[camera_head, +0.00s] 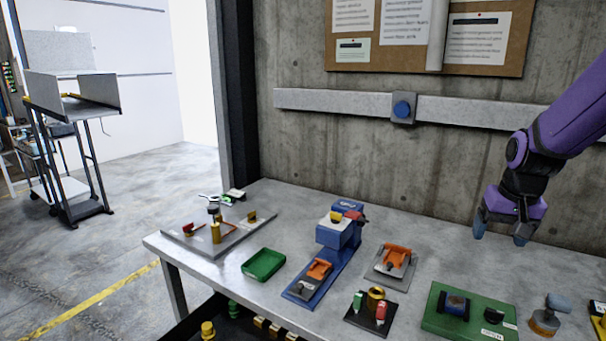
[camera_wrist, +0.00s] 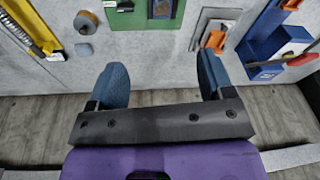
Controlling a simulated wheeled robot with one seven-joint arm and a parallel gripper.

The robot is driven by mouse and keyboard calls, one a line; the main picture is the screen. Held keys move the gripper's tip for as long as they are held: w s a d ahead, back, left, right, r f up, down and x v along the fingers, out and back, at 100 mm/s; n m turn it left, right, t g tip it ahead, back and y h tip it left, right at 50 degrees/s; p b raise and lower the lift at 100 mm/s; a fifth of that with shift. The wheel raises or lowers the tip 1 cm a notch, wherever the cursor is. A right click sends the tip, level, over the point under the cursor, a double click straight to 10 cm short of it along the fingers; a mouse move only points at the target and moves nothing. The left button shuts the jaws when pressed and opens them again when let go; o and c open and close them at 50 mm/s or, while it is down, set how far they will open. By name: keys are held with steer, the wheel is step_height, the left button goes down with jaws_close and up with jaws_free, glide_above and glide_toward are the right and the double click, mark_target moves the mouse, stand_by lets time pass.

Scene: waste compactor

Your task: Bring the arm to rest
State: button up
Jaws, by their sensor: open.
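The fingertips look clear of the objects on the table.
A blue fixture (camera_head: 328,262) and green tray (camera_head: 263,265) stand further left. A wall rail (camera_head: 330,102) runs behind.

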steer(key=s+a+r+n+t, duration=0.1)
steer(key=s+a+r+n, duration=0.1)
steer(key=s+a+r, duration=0.4)
steer(key=s+a+r+n+t, duration=0.2)
steer(key=s+a+r, duration=0.3)
steer(key=s, duration=0.8)
steer(key=shift+s+a+r, duration=0.2)
steer(key=shift+a+r, duration=0.2)
steer(key=shift+r, duration=0.1)
